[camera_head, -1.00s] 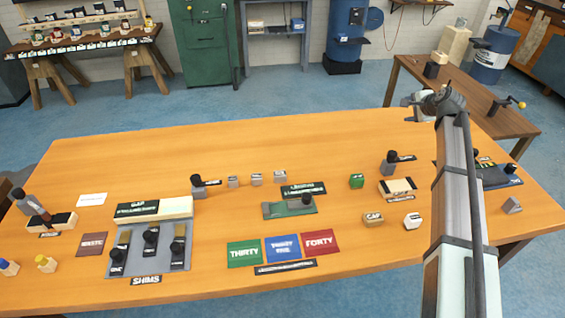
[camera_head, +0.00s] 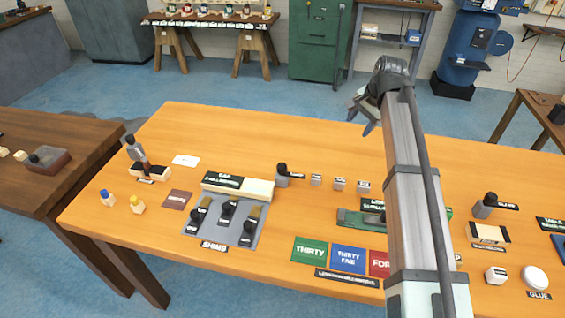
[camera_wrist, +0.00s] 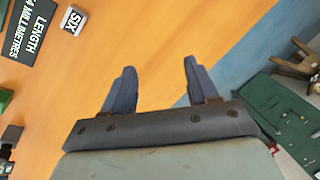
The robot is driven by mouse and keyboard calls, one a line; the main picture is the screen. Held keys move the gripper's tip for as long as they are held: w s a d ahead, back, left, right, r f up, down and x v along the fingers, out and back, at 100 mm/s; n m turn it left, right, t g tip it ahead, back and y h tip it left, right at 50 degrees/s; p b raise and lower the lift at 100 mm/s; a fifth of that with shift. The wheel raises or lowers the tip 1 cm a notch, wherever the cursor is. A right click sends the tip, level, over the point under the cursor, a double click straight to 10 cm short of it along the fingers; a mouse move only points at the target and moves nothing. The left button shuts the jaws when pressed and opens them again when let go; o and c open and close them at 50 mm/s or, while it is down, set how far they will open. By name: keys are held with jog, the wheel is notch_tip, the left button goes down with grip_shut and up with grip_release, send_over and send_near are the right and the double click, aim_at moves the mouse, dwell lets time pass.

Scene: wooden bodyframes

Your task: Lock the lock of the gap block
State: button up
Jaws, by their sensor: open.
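The gap block (camera_head: 259,189) is a long pale wooden block with a black label reading "GAP" on its left half, behind the grey shims tray. At its right end stands a small grey piece with a black knob (camera_head: 282,170) and a small black label; it looks like the lock, but its lettering is too small to read. My gripper (camera_head: 362,112) hangs above the far edge of the table, to the right of and behind the block, well apart from it. In the wrist view my gripper (camera_wrist: 159,68) is open, with nothing between its two fingers.
The shims tray (camera_head: 203,234) holds several black-knobbed pieces in front of the block. Small grey blocks (camera_head: 340,184) and a green fixture (camera_head: 352,219) lie to the right. Coloured mats (camera_head: 310,251) lie at the front. The table's back strip (camera_head: 250,135) is clear.

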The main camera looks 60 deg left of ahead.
jog(key=s+a+r+n+h, duration=0.1)
jog(key=s+a, duration=0.1)
jog(key=s, duration=0.4)
jog(key=s+a+r+n+h, duration=0.1)
jog(key=s+a, duration=0.2)
jog(key=s, duration=0.3)
jog(key=r+n+h, duration=0.2)
send_over(281, 166)
notch_tip(281, 166, down, 14)
jog(key=shift+r, duration=0.15)
grip_shut()
